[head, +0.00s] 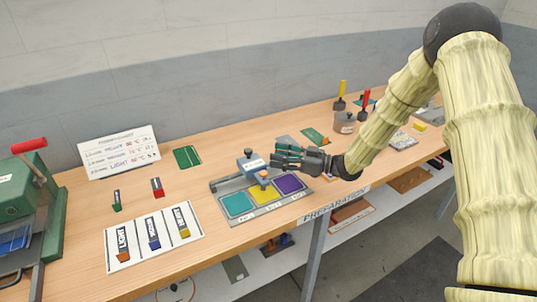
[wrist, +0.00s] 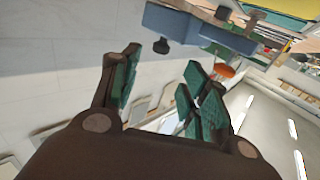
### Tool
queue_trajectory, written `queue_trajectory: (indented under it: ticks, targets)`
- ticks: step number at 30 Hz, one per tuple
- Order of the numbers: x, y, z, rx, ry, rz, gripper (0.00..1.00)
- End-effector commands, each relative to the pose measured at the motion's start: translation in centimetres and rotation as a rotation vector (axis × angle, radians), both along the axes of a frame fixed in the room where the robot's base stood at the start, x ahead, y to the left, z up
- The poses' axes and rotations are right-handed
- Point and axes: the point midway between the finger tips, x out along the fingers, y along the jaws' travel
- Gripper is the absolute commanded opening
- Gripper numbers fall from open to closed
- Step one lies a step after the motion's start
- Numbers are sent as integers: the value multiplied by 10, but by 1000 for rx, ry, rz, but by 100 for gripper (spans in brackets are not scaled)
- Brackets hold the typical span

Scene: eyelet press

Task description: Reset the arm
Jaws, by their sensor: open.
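My arm reaches in from the right in the head view. My gripper (head: 288,158) points left above the wooden bench, over the back of a grey tray (head: 243,214) with teal, yellow and purple pads. Its jaws are apart, with nothing seen between them. In the wrist view, my gripper (wrist: 163,82) shows green finger pads on both sides. A blue-grey block (head: 247,163) with a dark knob stands just left of the fingers; it also shows at the top of the wrist view (wrist: 185,28). I cannot tell how near the fingers are to it.
An orange knob (head: 263,174) stands over the tray. A green press with a red handle (head: 29,145) is at far left. A white card with several stamps (head: 130,238) lies in front. A round grey pot (head: 344,123) and red- and yellow-handled tools stand behind my arm.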

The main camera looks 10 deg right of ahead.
Motion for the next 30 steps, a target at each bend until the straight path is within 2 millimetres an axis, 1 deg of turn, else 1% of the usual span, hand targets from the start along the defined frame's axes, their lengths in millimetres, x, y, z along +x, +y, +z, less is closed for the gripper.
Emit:
queue_trajectory:
  ticks: [5, 14, 16, 20, 25, 30]
  targets:
    - [-4, -8, 0, 0, 0, -1, 45]
    - [-4, -8, 0, 0, 0, 0, 45]
    - [-4, -8, 3, 0, 0, 0, 45]
    - [-4, -8, 21, 0, 0, 0, 45]
    - [-4, -8, 53, 0, 0, 0, 45]
    - [-4, -8, 69, 0, 0, 0, 45]
